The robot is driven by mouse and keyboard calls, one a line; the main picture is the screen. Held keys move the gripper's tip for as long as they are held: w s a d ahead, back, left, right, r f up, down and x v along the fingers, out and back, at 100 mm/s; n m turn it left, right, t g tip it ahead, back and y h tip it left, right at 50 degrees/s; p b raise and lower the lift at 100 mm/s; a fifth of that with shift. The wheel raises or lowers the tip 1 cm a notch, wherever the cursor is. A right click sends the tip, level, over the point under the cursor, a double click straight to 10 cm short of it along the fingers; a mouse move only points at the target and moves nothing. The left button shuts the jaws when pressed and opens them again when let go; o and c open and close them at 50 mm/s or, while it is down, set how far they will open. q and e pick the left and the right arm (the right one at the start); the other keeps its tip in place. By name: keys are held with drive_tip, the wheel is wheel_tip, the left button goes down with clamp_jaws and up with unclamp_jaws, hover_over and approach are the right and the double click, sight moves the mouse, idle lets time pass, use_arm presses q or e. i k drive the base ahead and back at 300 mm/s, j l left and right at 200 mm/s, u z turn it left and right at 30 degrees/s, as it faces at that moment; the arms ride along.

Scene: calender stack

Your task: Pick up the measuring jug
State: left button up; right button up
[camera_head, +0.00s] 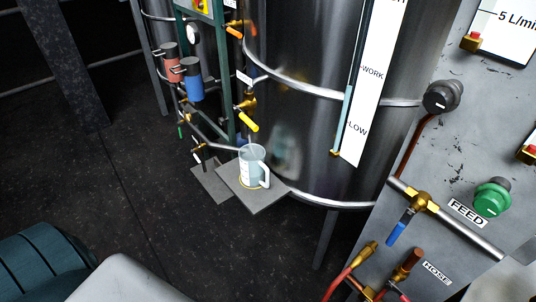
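The measuring jug (252,168) is clear with a white handle on its right side. It stands upright on a small grey shelf plate (252,200) in front of the large steel tank, below a yellow-handled tap. It is too small to tell whether it holds liquid. Neither of my grippers shows in the head view.
The steel tank (300,130) stands behind the jug. A grey panel (455,130) with valves, a green knob (492,197) and hoses fills the right side. A yellow-handled tap (248,121) juts out above the jug. Dark floor (120,190) lies open to the left.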

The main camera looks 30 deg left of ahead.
sight(253, 171)
drive_tip(key=z, duration=1.5)
drive_tip(key=u, duration=2.55)
